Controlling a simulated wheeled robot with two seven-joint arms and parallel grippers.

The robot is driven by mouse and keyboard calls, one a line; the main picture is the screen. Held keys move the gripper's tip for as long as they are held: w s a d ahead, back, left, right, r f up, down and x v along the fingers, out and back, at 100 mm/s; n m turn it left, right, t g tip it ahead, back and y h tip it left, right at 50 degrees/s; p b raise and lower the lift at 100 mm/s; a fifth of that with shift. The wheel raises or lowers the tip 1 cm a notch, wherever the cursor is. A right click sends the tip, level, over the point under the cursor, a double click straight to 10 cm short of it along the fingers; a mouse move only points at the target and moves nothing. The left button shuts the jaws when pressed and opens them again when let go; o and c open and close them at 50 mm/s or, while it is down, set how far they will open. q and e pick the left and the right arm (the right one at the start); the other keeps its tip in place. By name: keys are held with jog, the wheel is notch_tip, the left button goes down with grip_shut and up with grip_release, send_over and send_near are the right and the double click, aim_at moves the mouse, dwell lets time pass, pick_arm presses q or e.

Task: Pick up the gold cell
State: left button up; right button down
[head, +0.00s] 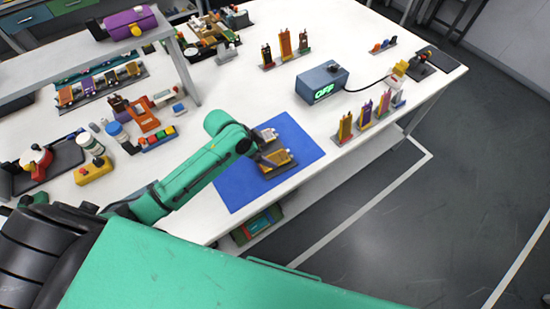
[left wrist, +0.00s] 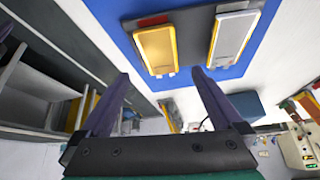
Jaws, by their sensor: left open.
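The gold cell (head: 278,158) lies flat on a dark tray on the blue mat (head: 232,187). A silver-grey cell (head: 267,134) lies beside it. In the left wrist view the gold cell (left wrist: 158,50) is at upper middle, with the silver cell (left wrist: 235,38) to its right. My left gripper (head: 260,147) is by the cells at the mat, partly hidden by its own arm. In the left wrist view its two dark fingers (left wrist: 161,72) are spread apart with nothing between them, and the gold cell shows beyond the fingertips. My right gripper is not in view.
A blue-grey box reading OFF (head: 321,83) stands right of the mat, with a cable. Upright cells in stands (head: 345,127) line the right edge, and more (head: 286,44) stand at the back. A raised shelf (head: 100,60) and bottles fill the left. The mat's near part is bare.

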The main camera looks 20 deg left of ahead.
aim_at(276, 160)
pick_arm(q)
jog(key=p+x, duration=0.1)
jog(key=x, duration=0.3)
jog(key=shift+w+f, duration=0.15)
jog(key=shift+f, duration=0.1)
jog(key=shift+d+f, duration=0.1)
jog(key=shift+f, duration=0.2)
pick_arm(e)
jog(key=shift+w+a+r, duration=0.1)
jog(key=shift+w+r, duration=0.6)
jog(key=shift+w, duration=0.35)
pick_arm(q)
jog(key=shift+f, duration=0.15)
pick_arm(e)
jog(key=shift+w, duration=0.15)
pick_arm(q)
jog(key=c, duration=1.3)
